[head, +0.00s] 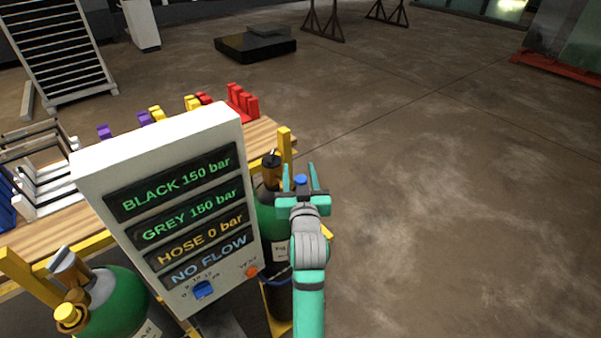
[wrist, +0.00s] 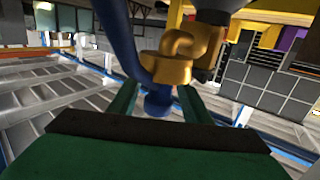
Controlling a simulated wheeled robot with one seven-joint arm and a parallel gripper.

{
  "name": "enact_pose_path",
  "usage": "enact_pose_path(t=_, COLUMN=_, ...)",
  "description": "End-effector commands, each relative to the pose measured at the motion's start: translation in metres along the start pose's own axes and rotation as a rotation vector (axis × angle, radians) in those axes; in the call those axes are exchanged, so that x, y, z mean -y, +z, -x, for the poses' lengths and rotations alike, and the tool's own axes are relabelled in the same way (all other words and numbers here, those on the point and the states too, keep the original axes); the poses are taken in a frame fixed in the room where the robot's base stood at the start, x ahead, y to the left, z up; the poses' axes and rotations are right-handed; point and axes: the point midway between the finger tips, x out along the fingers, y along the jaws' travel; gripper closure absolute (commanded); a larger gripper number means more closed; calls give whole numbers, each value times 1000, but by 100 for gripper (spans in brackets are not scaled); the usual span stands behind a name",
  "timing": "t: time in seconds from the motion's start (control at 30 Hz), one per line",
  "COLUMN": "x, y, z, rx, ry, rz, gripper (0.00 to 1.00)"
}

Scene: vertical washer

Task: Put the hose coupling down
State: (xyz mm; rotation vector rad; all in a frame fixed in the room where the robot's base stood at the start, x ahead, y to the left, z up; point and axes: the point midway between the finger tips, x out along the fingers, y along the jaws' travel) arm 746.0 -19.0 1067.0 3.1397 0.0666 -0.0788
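The hose coupling shows as a blue knob-like end (head: 300,180) between my fingertips in the head view. In the wrist view a blue end (wrist: 158,104) sits under a brass fitting (wrist: 176,62), with a thick blue hose (wrist: 118,40) beside it. Where the coupling begins and the brass fitting ends is hard to tell. My gripper (head: 302,180) is open, with a finger on each side of the blue end and a visible gap to it. It is beside the top of a green cylinder (head: 268,215), which the console partly hides.
A white console (head: 160,165) reads black 150 bar, grey 150 bar, hose 0 bar, no flow. Another green cylinder (head: 115,300) with a brass valve stands at lower left. A wooden bench (head: 262,138) with coloured blocks lies behind. The floor to the right is clear.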

Motion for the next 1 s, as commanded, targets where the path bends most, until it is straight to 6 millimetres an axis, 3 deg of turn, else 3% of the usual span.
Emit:
enact_pose_path(t=0.33, x=-2, y=0, z=12, rx=0, ry=3, rz=-1, gripper=56)
enact_pose_path(t=0.8, x=-2, y=0, z=98, rx=1, ry=4, rz=0, gripper=56)
enact_pose_path(t=1.0, x=-4, y=0, z=117, rx=0, ry=7, rz=0, gripper=56)
